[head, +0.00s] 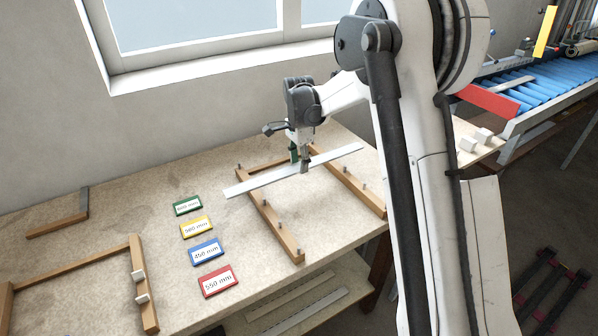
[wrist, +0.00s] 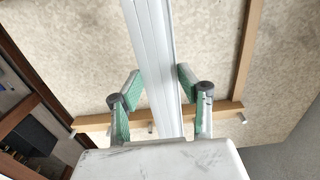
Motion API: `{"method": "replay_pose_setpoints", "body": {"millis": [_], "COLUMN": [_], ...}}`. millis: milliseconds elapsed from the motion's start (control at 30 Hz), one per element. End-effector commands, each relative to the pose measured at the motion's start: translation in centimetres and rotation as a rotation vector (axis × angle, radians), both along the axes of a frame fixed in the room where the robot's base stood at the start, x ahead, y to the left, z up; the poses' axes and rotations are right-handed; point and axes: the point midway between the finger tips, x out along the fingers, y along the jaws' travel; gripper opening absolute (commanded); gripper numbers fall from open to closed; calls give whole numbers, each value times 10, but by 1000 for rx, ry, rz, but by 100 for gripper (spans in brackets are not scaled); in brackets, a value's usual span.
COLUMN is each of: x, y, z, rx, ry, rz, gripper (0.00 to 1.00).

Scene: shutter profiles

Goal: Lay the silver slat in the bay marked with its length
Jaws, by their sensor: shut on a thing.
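The silver slat (head: 258,181) is a long pale ribbed strip crossing the wooden rack with pegs (head: 273,222) on the bench; it also shows in the wrist view (wrist: 152,45). My gripper (head: 301,160) is shut on the slat near its middle, with one green-padded finger on each side in the wrist view (wrist: 158,80). I cannot tell whether the slat touches the rack. Four label plates lie on the bench left of the rack: green (head: 188,206), probably 600 mm, yellow (head: 196,227), number unclear, blue (head: 206,251), 450 mm, and red (head: 218,281), 550 mm.
Another wooden frame (head: 70,266) with white blocks is at the left, and a wooden corner piece (head: 58,227) behind it. Pale strips (head: 297,310) lie on a lower shelf. A blue roller conveyor (head: 545,95) is at the right. Bare bench surrounds the labels.

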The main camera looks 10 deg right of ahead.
Motion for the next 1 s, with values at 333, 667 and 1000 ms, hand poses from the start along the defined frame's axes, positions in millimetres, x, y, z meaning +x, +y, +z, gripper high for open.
{"method": "replay_pose_setpoints", "body": {"millis": [333,667,1000], "x": [3,3,3], "y": [0,0,0], "z": [-27,-42,-47], "rx": [0,0,0], "ry": [0,0,0], "rz": [0,0,0], "gripper": [10,10,45]}}
